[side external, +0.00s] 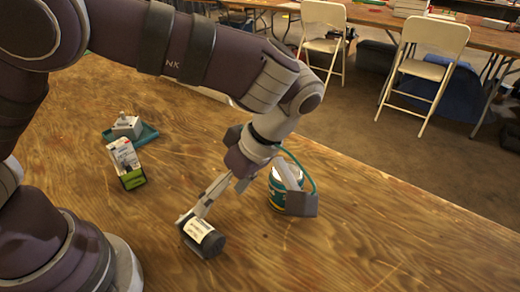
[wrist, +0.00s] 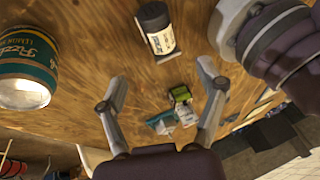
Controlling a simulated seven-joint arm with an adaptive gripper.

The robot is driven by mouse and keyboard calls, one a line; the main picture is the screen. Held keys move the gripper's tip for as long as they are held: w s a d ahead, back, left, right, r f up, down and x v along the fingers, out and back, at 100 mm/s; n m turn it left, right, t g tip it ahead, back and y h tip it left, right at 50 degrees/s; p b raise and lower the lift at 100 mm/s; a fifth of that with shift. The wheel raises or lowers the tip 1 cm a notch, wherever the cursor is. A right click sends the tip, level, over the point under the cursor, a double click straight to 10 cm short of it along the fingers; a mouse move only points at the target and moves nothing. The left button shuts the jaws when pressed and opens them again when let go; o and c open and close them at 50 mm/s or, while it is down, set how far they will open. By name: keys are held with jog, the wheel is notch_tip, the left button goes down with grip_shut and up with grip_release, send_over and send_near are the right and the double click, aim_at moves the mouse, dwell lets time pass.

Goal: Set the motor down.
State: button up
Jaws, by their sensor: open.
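The motor (side external: 203,236) is a dark cylinder with a white label, lying on its side on the wooden table. In the wrist view the motor (wrist: 157,28) shows at the top centre, beyond my fingertips and not between them. My gripper (side external: 205,203) is open and points down, with its fingertips close to the motor in the side view. In the wrist view my gripper (wrist: 164,80) has its two fingers spread wide with nothing between them. I cannot tell whether a fingertip touches the motor.
A teal can (side external: 276,190) stands behind my wrist, partly hidden. A white-and-green box (side external: 126,160) stands at the left, in front of a teal tray (side external: 148,134) holding a grey-white block (side external: 127,126). The table front right (side external: 340,245) is clear.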

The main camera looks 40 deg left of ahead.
jog(key=s+a+r+m+t+h, duration=0.4)
jog(key=a+r+m+t, duration=0.4)
jog(key=m, duration=0.9)
notch_tip(320, 180, up, 2)
jog(key=a, duration=0.3)
jog(key=shift+s+h, duration=0.15)
jog(key=shift+h, duration=0.15)
